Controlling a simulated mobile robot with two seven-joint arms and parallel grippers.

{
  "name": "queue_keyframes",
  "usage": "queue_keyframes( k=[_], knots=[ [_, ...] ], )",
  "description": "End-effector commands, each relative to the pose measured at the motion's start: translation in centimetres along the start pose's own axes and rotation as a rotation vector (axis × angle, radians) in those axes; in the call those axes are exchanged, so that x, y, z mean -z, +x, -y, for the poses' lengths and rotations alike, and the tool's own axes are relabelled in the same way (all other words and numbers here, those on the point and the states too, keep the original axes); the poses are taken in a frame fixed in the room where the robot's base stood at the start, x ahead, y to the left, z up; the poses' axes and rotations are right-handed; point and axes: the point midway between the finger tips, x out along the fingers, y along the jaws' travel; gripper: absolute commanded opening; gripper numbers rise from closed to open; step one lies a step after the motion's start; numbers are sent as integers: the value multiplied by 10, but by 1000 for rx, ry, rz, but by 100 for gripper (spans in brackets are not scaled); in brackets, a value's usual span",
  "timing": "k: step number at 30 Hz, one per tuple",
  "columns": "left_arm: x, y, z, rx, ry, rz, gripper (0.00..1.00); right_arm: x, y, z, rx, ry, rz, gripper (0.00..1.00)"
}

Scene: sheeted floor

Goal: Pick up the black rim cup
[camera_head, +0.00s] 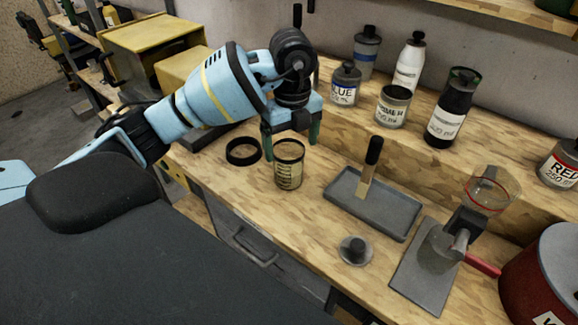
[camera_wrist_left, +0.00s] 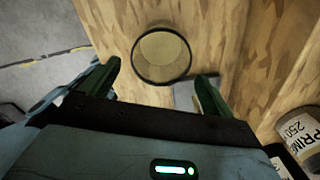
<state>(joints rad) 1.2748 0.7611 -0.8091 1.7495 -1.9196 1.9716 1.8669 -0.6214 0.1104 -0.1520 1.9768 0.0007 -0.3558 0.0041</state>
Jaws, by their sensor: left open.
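The black rim cup (camera_head: 289,166) stands upright on the wooden workbench, a clear cup with markings on its side and a dark rim. In the left wrist view the cup (camera_wrist_left: 161,55) is seen from above, its round mouth beyond and between the fingertips. My left gripper (camera_head: 291,140) is open and empty, just above and behind the cup in the head view, with its fingers pointing down. The left wrist view shows both fingers of the gripper (camera_wrist_left: 158,75) spread apart. My right gripper is not in view.
A black ring (camera_head: 243,151) lies left of the cup. A grey tray (camera_head: 395,219) with a brush (camera_head: 370,165) is to the right. A small round metal piece (camera_head: 355,250) lies in front. Several paint bottles, including a black one (camera_head: 451,110), stand on the raised shelf behind.

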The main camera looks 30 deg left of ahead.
Motion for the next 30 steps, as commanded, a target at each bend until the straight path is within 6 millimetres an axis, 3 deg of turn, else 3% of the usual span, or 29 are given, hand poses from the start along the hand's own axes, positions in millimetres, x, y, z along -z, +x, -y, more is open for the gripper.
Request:
queue_keyframes(
  k=[8, 18, 27, 30],
  knots=[
    [-2, 13, -1, -1, 1, -1, 87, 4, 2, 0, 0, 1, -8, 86],
    [-10, 55, -4, -1, 2, -1, 87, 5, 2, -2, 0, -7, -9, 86],
    [-10, 60, -4, 2, 2, 1, 87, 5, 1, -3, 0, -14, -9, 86],
    [-10, 59, -4, 2, 2, 1, 77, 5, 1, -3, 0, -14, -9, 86]
  ],
)
